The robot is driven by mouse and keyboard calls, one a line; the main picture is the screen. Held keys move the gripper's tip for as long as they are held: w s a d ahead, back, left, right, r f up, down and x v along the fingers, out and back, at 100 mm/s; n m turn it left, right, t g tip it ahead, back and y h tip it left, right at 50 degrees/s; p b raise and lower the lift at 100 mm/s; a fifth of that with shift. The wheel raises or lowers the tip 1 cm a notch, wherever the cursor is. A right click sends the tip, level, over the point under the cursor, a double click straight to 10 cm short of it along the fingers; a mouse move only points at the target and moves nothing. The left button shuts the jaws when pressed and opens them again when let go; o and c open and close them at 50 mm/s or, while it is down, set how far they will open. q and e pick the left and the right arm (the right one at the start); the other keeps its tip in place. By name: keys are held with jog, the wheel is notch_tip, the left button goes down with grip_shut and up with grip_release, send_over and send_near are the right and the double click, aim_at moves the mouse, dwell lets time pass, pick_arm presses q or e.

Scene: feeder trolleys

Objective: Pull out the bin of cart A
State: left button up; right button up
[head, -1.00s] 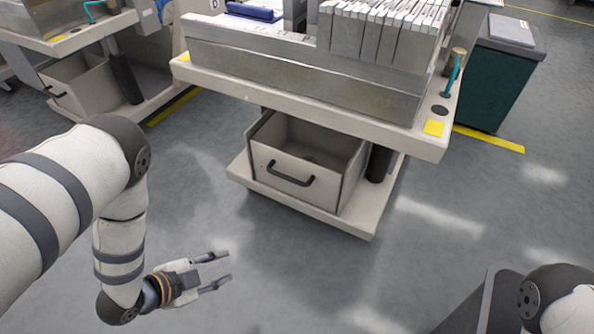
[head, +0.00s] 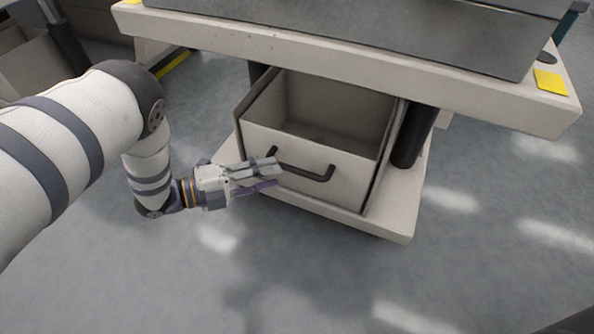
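The bin (head: 350,186) is a beige-grey open-topped box on the lower shelf of the cart (head: 340,55), below its upper deck. Its inside looks empty. A dark bar handle (head: 305,172) is fixed across its front. My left gripper (head: 277,175) is just in front of the bin, at the left part of the handle. Its fingers point right and look apart, with a narrow gap between them. They overlap the handle's left end in the view; I cannot tell whether they touch it. No letter shows on the cart. My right gripper is out of view.
The lower shelf (head: 393,222) sticks out around the bin, with a dark post (head: 414,137) to its right. The upper deck overhangs the bin. Part of another cart's bin (head: 30,70) shows at the upper left. The grey floor in front is clear.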

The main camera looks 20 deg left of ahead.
aim_at(291, 171)
pick_arm(q)
jog(key=b+x, duration=0.2)
jog(key=x, duration=0.4)
jog(key=shift+w+d+f, duration=0.1)
jog(key=shift+w+d, duration=0.15)
jog(key=shift+w, duration=0.05)
grip_shut()
